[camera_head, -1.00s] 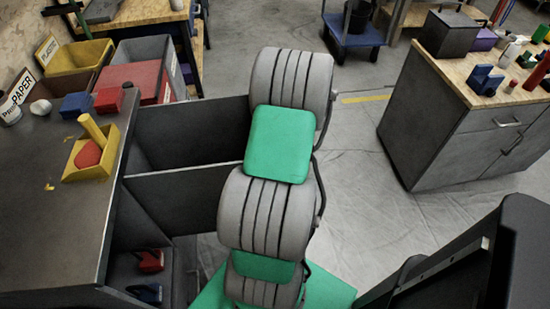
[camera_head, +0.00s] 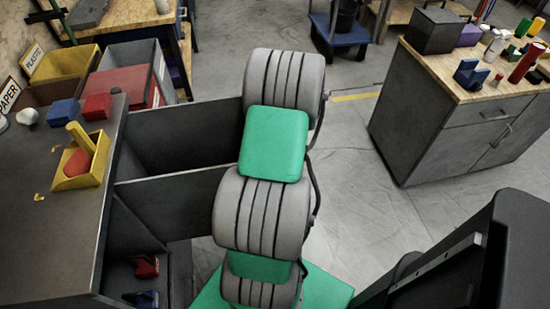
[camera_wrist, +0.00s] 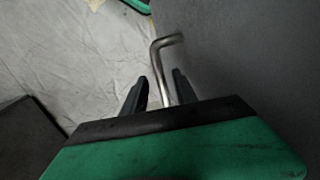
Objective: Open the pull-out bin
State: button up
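The pull-out bin shows in the head view as dark grey side panels (camera_head: 188,133) sticking out from the workbench cabinet on the left. It stands pulled out, and my arm hides its front end. In the wrist view a bent metal bar handle (camera_wrist: 162,65) stands out from a dark grey face (camera_wrist: 245,70). My gripper (camera_wrist: 160,76) has its two dark fingers on either side of the bar, with small gaps visible. Whether a finger touches the bar is unclear. The gripper is hidden in the head view.
A yellow tray (camera_head: 66,188) with a red object is on the workbench top. Open shelves (camera_head: 145,245) below hold red and blue items. A grey drawer cabinet (camera_head: 430,130) stands at the right. Pale sheeted floor (camera_head: 350,150) lies clear between.

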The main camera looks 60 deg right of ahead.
notch_tip(320, 180, up, 8)
jog(key=s+d, duration=0.1)
jog(key=shift+f+p, duration=0.15)
jog(key=shift+p, duration=0.25)
